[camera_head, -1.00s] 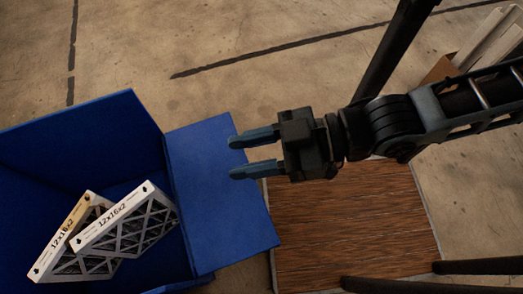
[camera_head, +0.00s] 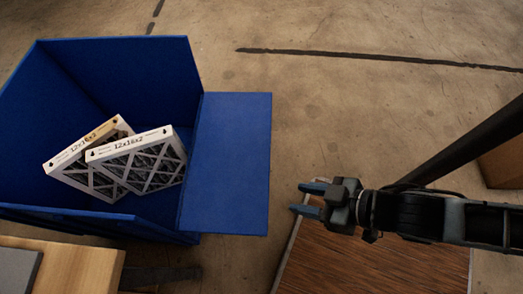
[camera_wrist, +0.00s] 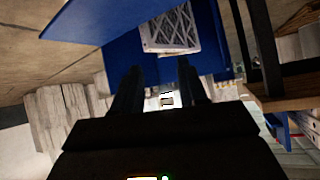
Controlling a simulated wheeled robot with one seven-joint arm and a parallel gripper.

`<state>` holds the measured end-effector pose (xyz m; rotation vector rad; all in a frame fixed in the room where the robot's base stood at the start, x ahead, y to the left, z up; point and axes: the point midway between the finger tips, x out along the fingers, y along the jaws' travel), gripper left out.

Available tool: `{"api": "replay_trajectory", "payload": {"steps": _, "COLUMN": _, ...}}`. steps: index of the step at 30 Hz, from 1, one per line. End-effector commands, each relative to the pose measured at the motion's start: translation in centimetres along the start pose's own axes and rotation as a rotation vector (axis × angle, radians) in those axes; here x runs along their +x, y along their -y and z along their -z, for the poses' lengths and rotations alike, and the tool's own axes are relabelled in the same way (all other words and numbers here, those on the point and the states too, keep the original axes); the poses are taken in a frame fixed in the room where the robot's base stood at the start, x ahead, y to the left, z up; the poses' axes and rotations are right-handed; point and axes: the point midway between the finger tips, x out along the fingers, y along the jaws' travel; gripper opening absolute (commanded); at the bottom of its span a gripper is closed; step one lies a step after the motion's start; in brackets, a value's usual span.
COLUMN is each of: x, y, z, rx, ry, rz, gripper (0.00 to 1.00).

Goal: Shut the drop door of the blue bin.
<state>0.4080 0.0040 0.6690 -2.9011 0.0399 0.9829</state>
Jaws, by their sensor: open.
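The blue bin (camera_head: 125,65) stands at the left in the head view, its top open. Two boxed filters (camera_head: 140,165) marked 12x16x2 lie inside it, one overlapping the other. The drop door (camera_head: 232,165) is a flat blue panel on the bin's right side, swung outward and open. My gripper (camera_head: 306,198) is open and empty, to the right of the door's outer edge and apart from it. In the wrist view, the two dark fingers (camera_wrist: 157,90) point towards the blue bin, with a filter (camera_wrist: 170,32) showing beyond; a blue panel (camera_wrist: 130,12) fills the top.
A brown wood-grained surface (camera_head: 375,265) lies below my arm. A light wooden top (camera_head: 75,265) with a grey piece is at the lower left. A brown box (camera_head: 503,165) stands at the right edge. The concrete floor above the door is clear.

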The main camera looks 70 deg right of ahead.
Motion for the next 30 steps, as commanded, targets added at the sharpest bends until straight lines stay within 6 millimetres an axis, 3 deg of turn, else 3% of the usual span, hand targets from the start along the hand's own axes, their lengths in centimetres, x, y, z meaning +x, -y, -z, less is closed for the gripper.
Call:
{"api": "replay_trajectory", "payload": {"steps": 1, "x": 2.0, "y": -0.4, "z": -2.6, "rx": 0.006, "ry": 0.04, "rz": -0.016, "gripper": 0.42}}
{"api": "replay_trajectory", "payload": {"steps": 5, "x": 6.3, "y": -1.9, "z": -8.9, "rx": 0.033, "ry": 0.161, "rz": -0.092, "gripper": 0.42}}
{"api": "replay_trajectory", "payload": {"steps": 10, "x": 13.9, "y": -5.9, "z": -19.0, "rx": 0.073, "ry": 0.317, "rz": -0.322, "gripper": 0.42}}
{"api": "replay_trajectory", "payload": {"steps": 12, "x": 17.0, "y": -8.0, "z": -22.3, "rx": 0.09, "ry": 0.344, "rz": -0.46, "gripper": 0.42}}
{"api": "replay_trajectory", "payload": {"steps": 15, "x": 20.9, "y": -10.9, "z": -25.2, "rx": 0.109, "ry": 0.316, "rz": -0.671, "gripper": 0.42}}
{"api": "replay_trajectory", "payload": {"steps": 18, "x": 24.4, "y": -13.3, "z": -26.4, "rx": 0.125, "ry": 0.21, "rz": -0.879, "gripper": 0.42}}
{"api": "replay_trajectory", "payload": {"steps": 22, "x": 28.5, "y": -14.9, "z": -25.6, "rx": 0.148, "ry": -0.049, "rz": -1.105, "gripper": 0.42}}
{"api": "replay_trajectory", "payload": {"steps": 27, "x": 32.3, "y": -13.8, "z": -22.0, "rx": 0.186, "ry": -0.525, "rz": -1.253, "gripper": 0.42}}
{"api": "replay_trajectory", "payload": {"steps": 30, "x": 33.2, "y": -12.3, "z": -20.1, "rx": 0.208, "ry": -0.764, "rz": -1.255, "gripper": 0.42}}
